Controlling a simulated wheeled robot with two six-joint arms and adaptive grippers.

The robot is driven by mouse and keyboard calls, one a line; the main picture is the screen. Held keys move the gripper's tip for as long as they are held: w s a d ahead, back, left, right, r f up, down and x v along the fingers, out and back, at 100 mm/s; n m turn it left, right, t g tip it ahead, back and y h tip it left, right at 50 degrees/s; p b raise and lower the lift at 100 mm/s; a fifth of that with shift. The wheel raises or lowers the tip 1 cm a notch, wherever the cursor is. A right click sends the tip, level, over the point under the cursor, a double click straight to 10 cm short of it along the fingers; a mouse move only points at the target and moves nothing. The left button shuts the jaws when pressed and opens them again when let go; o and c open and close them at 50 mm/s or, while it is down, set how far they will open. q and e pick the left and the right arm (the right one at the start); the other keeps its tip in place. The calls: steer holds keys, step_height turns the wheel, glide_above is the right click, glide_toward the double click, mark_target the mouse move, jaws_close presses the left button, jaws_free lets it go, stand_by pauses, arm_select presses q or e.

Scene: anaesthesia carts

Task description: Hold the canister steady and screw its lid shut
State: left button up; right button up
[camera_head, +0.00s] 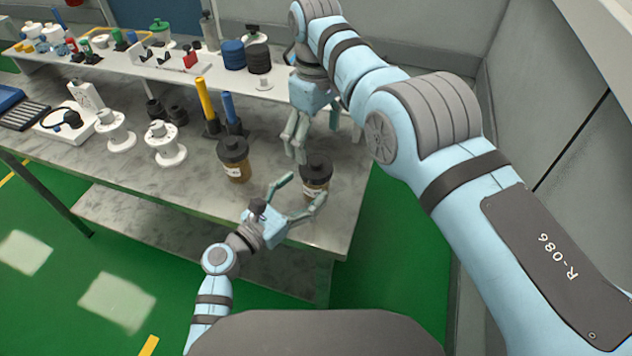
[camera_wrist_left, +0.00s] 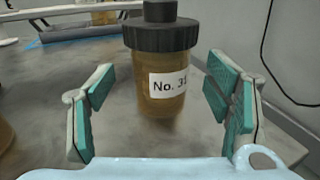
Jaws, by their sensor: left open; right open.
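A brown canister (camera_head: 316,187) with a black lid (camera_head: 316,164) stands upright near the right front of the grey bench. In the left wrist view the canister (camera_wrist_left: 160,92) shows a white label starting "No. 3", and the ridged black lid (camera_wrist_left: 160,36) with a knob sits on top; how tight it is I cannot tell. My left gripper (camera_head: 305,187) is open, with its fingers on either side of the canister and gaps visible in the left wrist view (camera_wrist_left: 158,88). My right gripper (camera_head: 303,148) is open and empty, pointing down just up and left of the lid.
A similar lidded brown jar (camera_head: 234,170) stands to the left. Behind it are a yellow post (camera_head: 205,98) and a blue post (camera_head: 230,108). White spools (camera_head: 164,145) stand farther left. A raised shelf (camera_head: 150,70) runs along the back.

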arm_select(q)
steer(key=v, duration=0.8)
steer(key=shift+s+a, duration=0.3)
arm_select(e)
steer(key=shift+s, duration=0.1)
